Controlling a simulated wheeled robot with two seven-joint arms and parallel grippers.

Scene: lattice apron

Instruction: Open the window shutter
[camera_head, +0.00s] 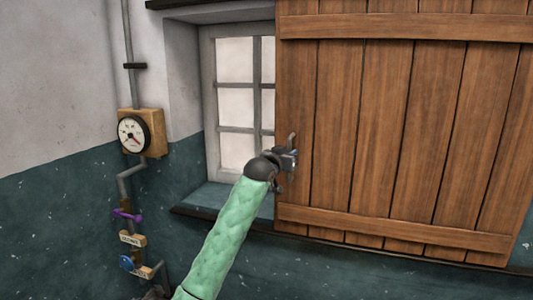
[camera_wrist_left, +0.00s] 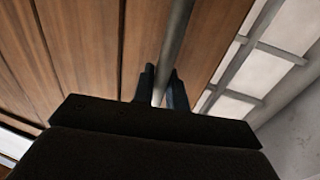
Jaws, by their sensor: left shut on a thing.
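The wooden window shutter (camera_head: 385,125) hangs in front of the right part of the window (camera_head: 238,95), whose left panes show. A grey metal handle (camera_head: 291,140) stands at the shutter's left edge. My left gripper (camera_head: 287,160) is at that handle. In the left wrist view, the two dark fingers (camera_wrist_left: 160,85) stand on either side of the grey handle bar (camera_wrist_left: 178,35) and are shut on it. The shutter planks (camera_wrist_left: 85,45) fill the left of that view, and the window panes (camera_wrist_left: 262,65) show at the right. My right gripper is not in view.
Left of the window, a dial gauge (camera_head: 133,134) on a wooden block and a pipe (camera_head: 128,45) run down the wall. Below are a purple valve handle (camera_head: 126,215) and a blue knob (camera_head: 127,262). A window sill (camera_head: 215,199) juts out under the panes.

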